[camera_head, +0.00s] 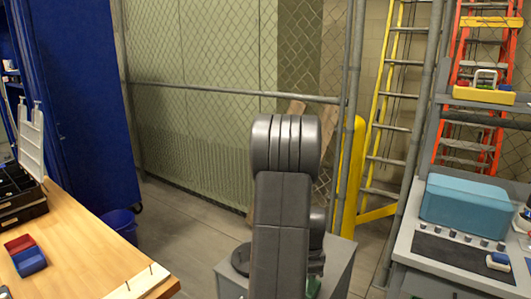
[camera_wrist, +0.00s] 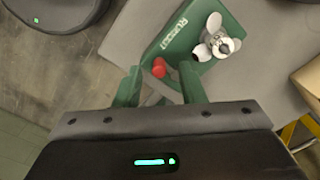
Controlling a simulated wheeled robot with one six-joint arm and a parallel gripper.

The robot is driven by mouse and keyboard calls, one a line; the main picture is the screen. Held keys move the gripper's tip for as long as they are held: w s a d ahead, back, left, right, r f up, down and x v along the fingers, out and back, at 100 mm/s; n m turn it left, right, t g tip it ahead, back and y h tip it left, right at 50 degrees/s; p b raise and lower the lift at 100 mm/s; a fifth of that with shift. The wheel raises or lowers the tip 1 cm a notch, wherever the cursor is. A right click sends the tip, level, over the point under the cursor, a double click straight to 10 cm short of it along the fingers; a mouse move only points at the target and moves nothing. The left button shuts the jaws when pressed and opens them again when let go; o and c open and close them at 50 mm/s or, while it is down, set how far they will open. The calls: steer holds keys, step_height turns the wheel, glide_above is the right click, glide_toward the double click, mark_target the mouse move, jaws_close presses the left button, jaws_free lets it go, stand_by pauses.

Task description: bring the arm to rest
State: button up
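My arm stands folded upright in the middle of the head view, and my gripper is hidden there. In the wrist view my gripper (camera_wrist: 160,82) has two green fingers set well apart, with nothing seen clasped between them. Beyond the fingertips lies a green tray (camera_wrist: 163,45) with lettering on its rim. A small red ball-like thing (camera_wrist: 158,68) shows at the near edge of the tray, close to the fingers. Whether the fingers touch the tray cannot be told.
A wooden bench (camera_head: 75,245) with red and blue bins (camera_head: 25,255) is at left, a blue waste bin (camera_head: 121,224) beside it. A grey workbench (camera_head: 410,245) with a teal box (camera_head: 468,205) stands at right. A mesh fence (camera_head: 195,95) and yellow ladder (camera_head: 388,110) are behind.

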step_height(320, 180, up, 12)
step_height(320, 180, down, 14)
steer(key=shift+r, duration=0.2)
steer(key=shift+d+r+n, duration=0.1)
steer(key=shift+r+n, duration=0.05)
steer(key=shift+n, duration=0.25)
steer(key=shift+s+d+r+n+p, duration=0.1)
steer(key=shift+s+d+n+p, duration=0.15)
steer(key=shift+n, duration=0.45)
steer(key=shift+d+n+p, duration=0.2)
steer(key=shift+n+p, duration=0.1)
steer(key=shift+n, duration=0.7)
steer(key=shift+d+n+p, duration=0.2)
steer(key=shift+n+p, duration=0.05)
steer(key=shift+n, duration=0.75)
steer(key=shift+a, duration=0.1)
